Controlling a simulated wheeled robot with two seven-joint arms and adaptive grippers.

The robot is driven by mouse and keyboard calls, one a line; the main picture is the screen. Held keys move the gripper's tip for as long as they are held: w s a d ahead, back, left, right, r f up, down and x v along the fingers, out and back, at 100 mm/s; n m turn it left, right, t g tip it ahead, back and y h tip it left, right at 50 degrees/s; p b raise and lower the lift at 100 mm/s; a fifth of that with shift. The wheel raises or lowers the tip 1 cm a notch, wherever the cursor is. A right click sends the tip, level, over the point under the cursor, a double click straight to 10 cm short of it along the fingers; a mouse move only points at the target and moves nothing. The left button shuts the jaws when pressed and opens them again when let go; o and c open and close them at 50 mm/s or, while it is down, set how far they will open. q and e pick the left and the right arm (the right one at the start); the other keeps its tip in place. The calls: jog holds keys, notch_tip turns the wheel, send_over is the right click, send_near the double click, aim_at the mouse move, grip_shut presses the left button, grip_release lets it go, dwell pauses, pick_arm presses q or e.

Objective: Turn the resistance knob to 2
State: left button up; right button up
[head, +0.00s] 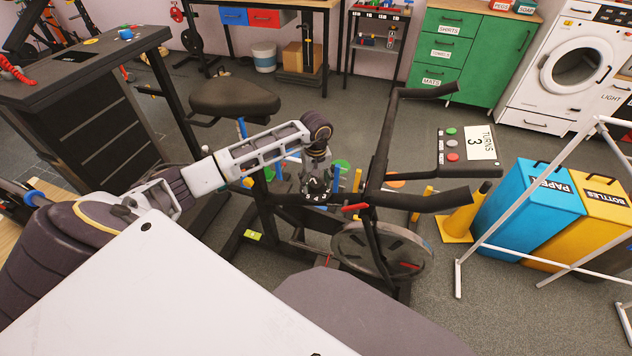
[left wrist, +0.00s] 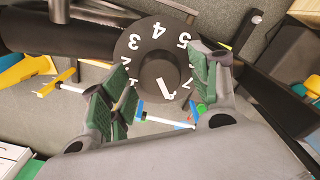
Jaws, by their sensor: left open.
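The resistance knob (left wrist: 158,68) shows in the left wrist view as a round black knob on a black dial (left wrist: 160,22) with white numbers. Its white pointer aims at the lower edge of the picture, slightly right, away from the 2, which is at the dial's left. The dial is on the exercise bike (head: 372,160); in the head view my left gripper hides the knob. My left gripper (head: 317,190) is open. In the left wrist view its green-padded fingers (left wrist: 161,80) lie on either side of the knob; contact cannot be told. My right gripper is not in view.
The bike's handlebars (head: 425,200) stand right of my left gripper, and its seat (head: 234,97) is behind to the left. A panel reading TURNS 3 (head: 480,143) is at the right. Blue (head: 525,215) and yellow (head: 590,235) bins stand farther right, behind a white rack (head: 530,255).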

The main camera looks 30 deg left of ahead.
pick_arm(q)
jog(key=shift+c, duration=0.4)
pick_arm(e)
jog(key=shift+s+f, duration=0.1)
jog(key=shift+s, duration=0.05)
pick_arm(q)
jog(key=c, duration=0.9)
jog(key=shift+c, duration=0.2)
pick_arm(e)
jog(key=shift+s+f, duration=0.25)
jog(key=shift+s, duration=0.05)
